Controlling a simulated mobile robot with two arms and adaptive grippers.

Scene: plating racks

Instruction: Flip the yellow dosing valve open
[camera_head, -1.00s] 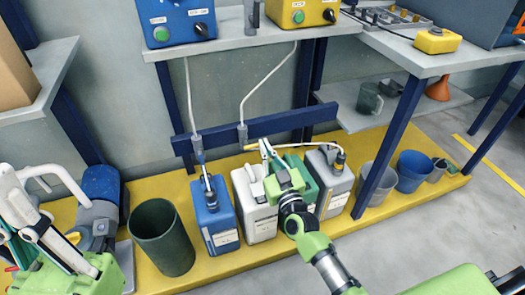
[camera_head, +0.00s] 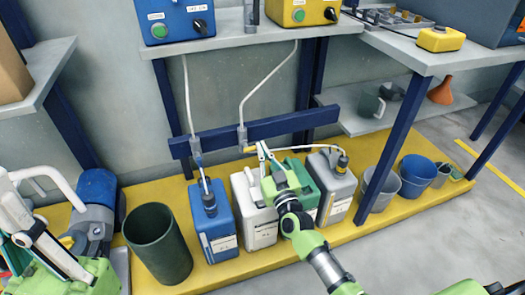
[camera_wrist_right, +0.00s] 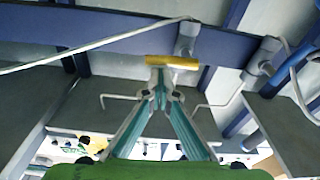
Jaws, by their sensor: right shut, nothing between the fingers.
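The yellow dosing valve handle (camera_head: 249,149) shows as a small bar at the foot of a grey fitting on the blue rail, above the white canister. In the right wrist view the yellow handle (camera_wrist_right: 172,62) lies crosswise right at my fingertips; I cannot tell whether they touch. My right gripper (camera_head: 262,147) is shut and empty, its tips just right of the handle; the closed tips also show in the wrist view (camera_wrist_right: 160,76). My left gripper (camera_head: 42,228) is at the far left, partly cut off, its opening unclear.
Blue (camera_head: 212,226), white (camera_head: 258,229), green and grey (camera_head: 335,200) canisters stand on the yellow platform under the rail (camera_head: 280,127). A pale hose runs from the grey canister behind my fingertips. A dark green bin (camera_head: 160,250) stands left; buckets (camera_head: 415,176) stand right.

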